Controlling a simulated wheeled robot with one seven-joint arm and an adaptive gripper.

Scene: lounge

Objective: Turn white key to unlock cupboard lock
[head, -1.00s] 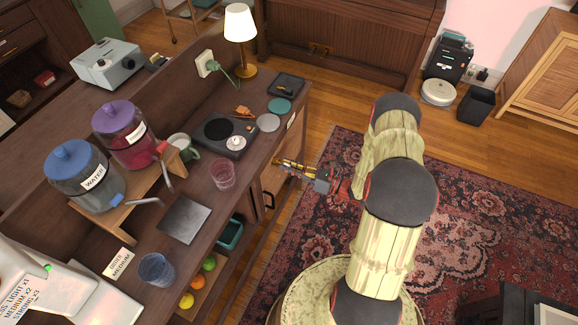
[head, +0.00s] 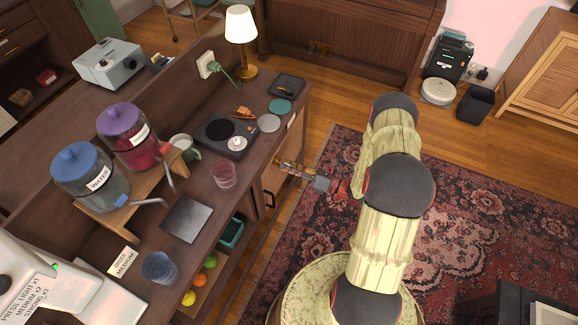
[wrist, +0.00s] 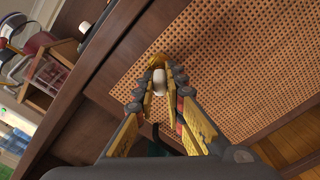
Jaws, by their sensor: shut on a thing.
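My gripper (wrist: 159,90) is shut on the white key (wrist: 159,82), with one yellow-lined finger on each side of it. Beyond the key, a brass-coloured lock part (wrist: 157,60) shows at the cupboard door (wrist: 225,60), which has a woven cane panel in a dark wood frame. The key points toward the lock, but the fingers hide how far it sits in it. In the head view my gripper (head: 282,164) is at the cupboard front, below the counter edge. The key and lock cannot be made out there.
The dark wood counter (head: 215,205) above the cupboard holds drink dispensers, a glass (head: 223,175) and a black turntable-like device (head: 225,135). A dark handle (head: 270,199) sticks out of the cupboard front near my gripper. Open shelves with fruit lie to its left.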

